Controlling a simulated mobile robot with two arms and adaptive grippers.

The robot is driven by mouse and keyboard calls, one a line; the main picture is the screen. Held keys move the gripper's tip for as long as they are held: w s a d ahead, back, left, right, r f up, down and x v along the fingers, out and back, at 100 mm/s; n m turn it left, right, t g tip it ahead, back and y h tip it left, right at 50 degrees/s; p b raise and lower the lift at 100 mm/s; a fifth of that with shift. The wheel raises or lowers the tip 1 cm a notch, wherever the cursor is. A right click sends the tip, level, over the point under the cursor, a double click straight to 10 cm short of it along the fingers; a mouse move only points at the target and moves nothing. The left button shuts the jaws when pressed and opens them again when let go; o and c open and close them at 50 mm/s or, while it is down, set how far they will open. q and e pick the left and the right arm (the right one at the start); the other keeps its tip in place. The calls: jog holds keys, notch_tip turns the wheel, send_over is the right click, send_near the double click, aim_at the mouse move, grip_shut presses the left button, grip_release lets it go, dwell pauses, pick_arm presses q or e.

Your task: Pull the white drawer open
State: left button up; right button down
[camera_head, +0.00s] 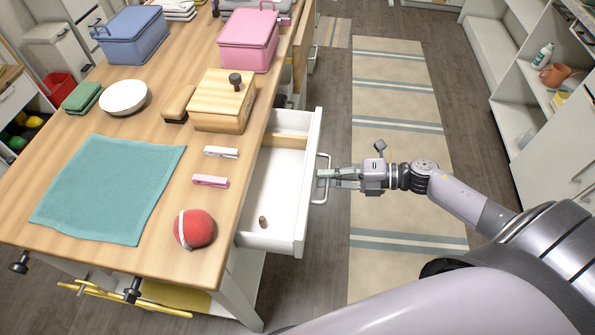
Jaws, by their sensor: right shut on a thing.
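The white drawer (312,185) is pulled out from the right side of the wooden table. Its white inside shows, with a wooden strip (288,140) across it and a small brown cylinder (263,222) on its floor. A metal bar handle (324,180) stands on its front. My right gripper (322,179) comes in from the right and is shut on the handle. The fingertips are partly hidden around the bar. My left gripper does not show.
The wooden table (205,225) carries a teal cloth (108,190), a red ball (194,229), clothespins, a white bowl (123,97), a wooden box (222,100), and blue and pink bins. Right of the drawer, a striped rug (400,215) lies on open floor. White shelves (540,110) stand at far right.

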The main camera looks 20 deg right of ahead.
jog(key=f+v, duration=0.2)
jog(key=v, duration=0.9)
jog(key=shift+d, duration=0.25)
jog(key=shift+s+f, duration=0.1)
jog(key=shift+s, duration=0.05)
jog(key=c, duration=2)
grip_release()
jog(key=shift+o, duration=0.2)
jog(key=v, duration=1.2)
